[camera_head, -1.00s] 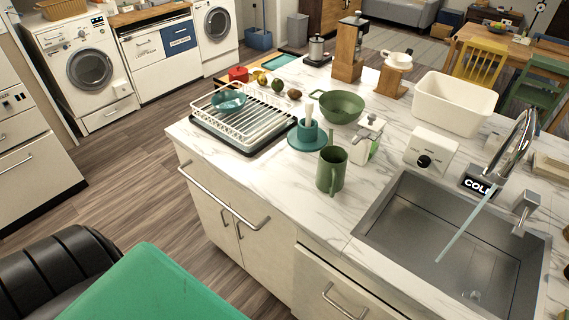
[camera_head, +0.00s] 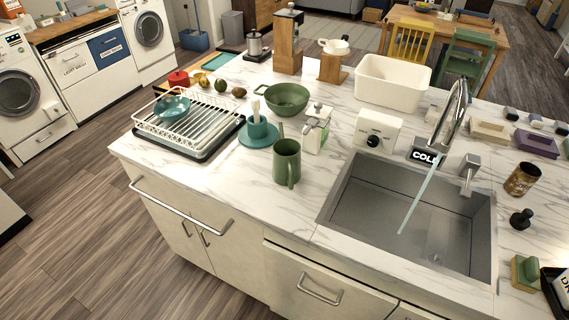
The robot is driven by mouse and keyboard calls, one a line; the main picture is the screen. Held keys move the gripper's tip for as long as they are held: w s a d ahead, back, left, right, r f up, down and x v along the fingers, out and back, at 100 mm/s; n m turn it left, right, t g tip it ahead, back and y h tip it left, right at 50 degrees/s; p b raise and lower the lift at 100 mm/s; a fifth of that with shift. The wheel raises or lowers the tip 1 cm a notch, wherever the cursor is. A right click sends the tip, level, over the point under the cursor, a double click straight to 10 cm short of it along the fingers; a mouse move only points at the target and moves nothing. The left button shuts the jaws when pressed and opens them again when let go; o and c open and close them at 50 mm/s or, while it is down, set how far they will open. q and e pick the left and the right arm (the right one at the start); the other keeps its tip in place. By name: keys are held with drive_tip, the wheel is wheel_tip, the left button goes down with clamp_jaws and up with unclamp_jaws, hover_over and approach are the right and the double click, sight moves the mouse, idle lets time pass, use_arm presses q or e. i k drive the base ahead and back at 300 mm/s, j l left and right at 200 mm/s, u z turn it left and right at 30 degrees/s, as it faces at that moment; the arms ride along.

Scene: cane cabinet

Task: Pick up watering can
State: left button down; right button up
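A green can-like vessel with a side handle (camera_head: 286,163) stands upright on the marble counter (camera_head: 225,185), left of the sink; it is the nearest match to a watering can in view, but I cannot tell surely that it is one. A teal cup on a saucer (camera_head: 258,134) and a white dispenser-like box (camera_head: 317,130) stand close behind it. Neither of my grippers shows in the head view.
Water runs from the tap (camera_head: 457,108) into the steel sink (camera_head: 400,205). A dish rack (camera_head: 190,130), green colander (camera_head: 287,99) and white basin (camera_head: 391,82) crowd the counter. The wooden floor (camera_head: 75,235) at left is clear.

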sight(286, 152)
drive_tip(key=k+l, duration=0.15)
drive_tip(key=l, duration=0.25)
drive_tip(key=k+l, duration=0.1)
drive_tip(key=l, duration=0.25)
drive_tip(key=k+l+z, duration=0.1)
drive_tip(key=l, duration=0.3)
drive_tip(key=k+l, duration=0.15)
drive_tip(key=l, duration=0.2)
drive_tip(key=k+l, duration=0.15)
drive_tip(key=l, duration=0.25)
